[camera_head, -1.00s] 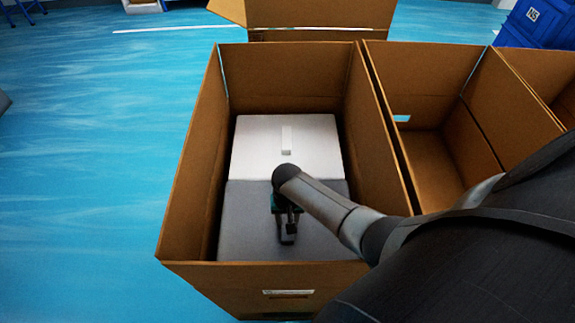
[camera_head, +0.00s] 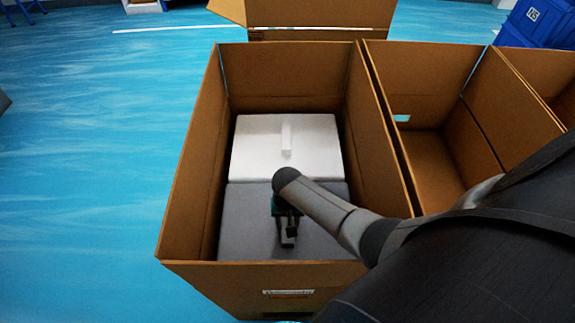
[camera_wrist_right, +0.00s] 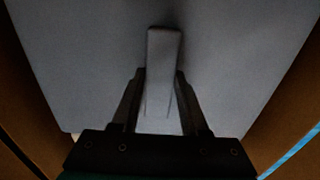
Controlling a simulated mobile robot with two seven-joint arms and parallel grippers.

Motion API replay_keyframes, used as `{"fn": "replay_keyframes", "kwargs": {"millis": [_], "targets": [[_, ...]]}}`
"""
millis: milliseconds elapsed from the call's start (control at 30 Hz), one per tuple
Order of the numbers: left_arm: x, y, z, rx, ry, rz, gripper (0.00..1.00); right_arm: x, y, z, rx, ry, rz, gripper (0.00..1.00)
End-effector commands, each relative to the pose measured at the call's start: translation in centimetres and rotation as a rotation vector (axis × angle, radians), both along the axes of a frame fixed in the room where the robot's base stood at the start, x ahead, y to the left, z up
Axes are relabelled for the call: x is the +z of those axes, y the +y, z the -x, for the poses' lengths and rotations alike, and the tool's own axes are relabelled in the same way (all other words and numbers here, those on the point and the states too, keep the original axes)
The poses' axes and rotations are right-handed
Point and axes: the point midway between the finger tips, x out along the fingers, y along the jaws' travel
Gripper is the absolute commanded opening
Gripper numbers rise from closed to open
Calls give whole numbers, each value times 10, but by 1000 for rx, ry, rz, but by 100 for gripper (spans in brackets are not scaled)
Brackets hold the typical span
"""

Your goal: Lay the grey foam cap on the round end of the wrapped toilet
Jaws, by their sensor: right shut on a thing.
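The grey foam cap (camera_head: 244,222) lies flat in the near half of the open cardboard box. In the right wrist view the cap (camera_wrist_right: 90,60) fills most of the picture, with a raised upright tab (camera_wrist_right: 164,75) at its middle. My right gripper (camera_head: 288,242) is inside the box over the cap, and in the right wrist view its fingers (camera_wrist_right: 160,105) are shut on the tab from both sides. A white foam block (camera_head: 260,150) with a small raised tab fills the far half of the box. The wrapped toilet is hidden beneath. My left gripper is not in view.
The cardboard box (camera_head: 190,190) has tall walls close around the foam pieces. A second open box (camera_head: 430,150) stands against its right side and looks empty. Another carton (camera_head: 320,20) stands behind. Blue crates (camera_head: 535,25) are at top right. The blue floor (camera_head: 90,150) at left is clear.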

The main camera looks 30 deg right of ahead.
Motion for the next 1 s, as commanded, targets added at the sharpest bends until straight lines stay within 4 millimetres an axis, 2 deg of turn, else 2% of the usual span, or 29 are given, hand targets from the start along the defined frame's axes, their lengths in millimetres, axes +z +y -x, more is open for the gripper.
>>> {"fn": "replay_keyframes", "kwargs": {"millis": [33,300,333,667,767,1000], "targets": [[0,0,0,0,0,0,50,0,0,0,0,-1,0,48],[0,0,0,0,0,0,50,0,0,0,0,-1,1,78],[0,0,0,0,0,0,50,0,0,0,0,-1,1,79],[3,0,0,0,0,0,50,5,0,0,0,0,0,79],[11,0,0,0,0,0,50,18,0,0,0,-1,1,79],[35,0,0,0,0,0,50,69,0,-1,0,-4,0,79]]}}
